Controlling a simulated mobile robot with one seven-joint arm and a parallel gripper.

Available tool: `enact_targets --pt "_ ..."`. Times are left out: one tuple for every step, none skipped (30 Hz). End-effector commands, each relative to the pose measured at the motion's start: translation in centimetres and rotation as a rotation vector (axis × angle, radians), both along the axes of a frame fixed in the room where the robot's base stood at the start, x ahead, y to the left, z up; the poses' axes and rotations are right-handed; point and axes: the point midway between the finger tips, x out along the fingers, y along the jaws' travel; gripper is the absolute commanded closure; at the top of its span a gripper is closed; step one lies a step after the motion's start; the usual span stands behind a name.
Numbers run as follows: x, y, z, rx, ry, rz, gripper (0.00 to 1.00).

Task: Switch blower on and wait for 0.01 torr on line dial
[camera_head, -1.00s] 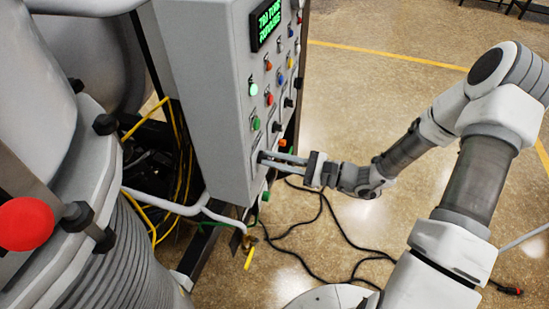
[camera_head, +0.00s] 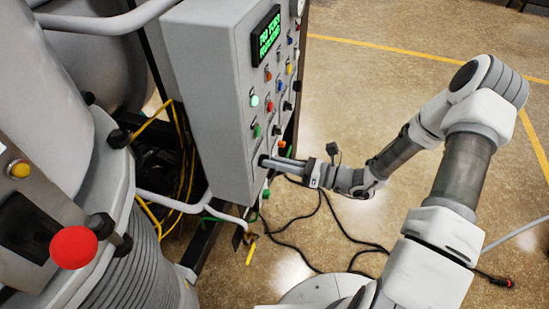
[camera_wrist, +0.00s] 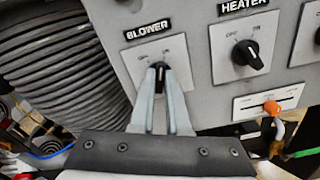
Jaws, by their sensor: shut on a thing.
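The blower switch (camera_wrist: 160,69) is a black rotary knob on a white plate under a BLOWER label (camera_wrist: 148,28) in the wrist view. My gripper (camera_wrist: 162,80) is shut on this knob, one finger on each side. The fingers cover part of it, so I cannot tell for sure which mark it points to. In the head view, my gripper (camera_head: 267,161) reaches the low front of the grey control cabinet (camera_head: 213,90). A black display (camera_head: 266,37) with green text is near the cabinet top; its text is too blurred to read surely. I cannot pick out the line dial.
The heater switch (camera_wrist: 247,55) is right of the blower switch, with an orange-tipped lever (camera_wrist: 271,107) below it. Coloured lamps and buttons line the panel. A red knob (camera_head: 74,247) sits on the furnace at left. Black cables (camera_head: 320,245) lie on the floor; open floor spreads right.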

Motion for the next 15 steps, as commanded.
enact_targets --pt "0.01 -0.04 0.14 0.01 0.027 -0.001 1.0" --pt "0.02 -0.04 0.13 0.015 0.043 -0.001 1.0" --pt "0.02 -0.04 0.13 0.023 0.063 -0.001 1.0" --pt "0.03 -0.04 0.11 0.027 0.075 -0.001 1.0" --pt "0.04 -0.04 0.1 0.032 0.088 -0.001 1.0" --pt "0.03 -0.04 0.08 0.037 0.104 -0.001 1.0" --pt "0.03 -0.04 0.06 0.041 0.113 -0.001 1.0" --pt "0.03 -0.04 0.05 0.044 0.122 -0.001 1.0" --pt "0.03 -0.04 0.04 0.048 0.133 -0.001 1.0" --pt "0.04 -0.05 0.02 0.05 0.139 -0.001 1.0" --pt "0.03 -0.04 0.01 0.052 0.145 -0.001 1.0" --pt "0.04 -0.05 -0.01 0.055 0.152 -0.001 1.0" --pt "0.04 -0.05 -0.01 0.056 0.156 -0.001 1.0" --pt "0.04 -0.05 -0.02 0.057 0.159 -0.001 1.0" --pt "0.04 -0.05 -0.03 0.059 0.163 -0.001 1.0"
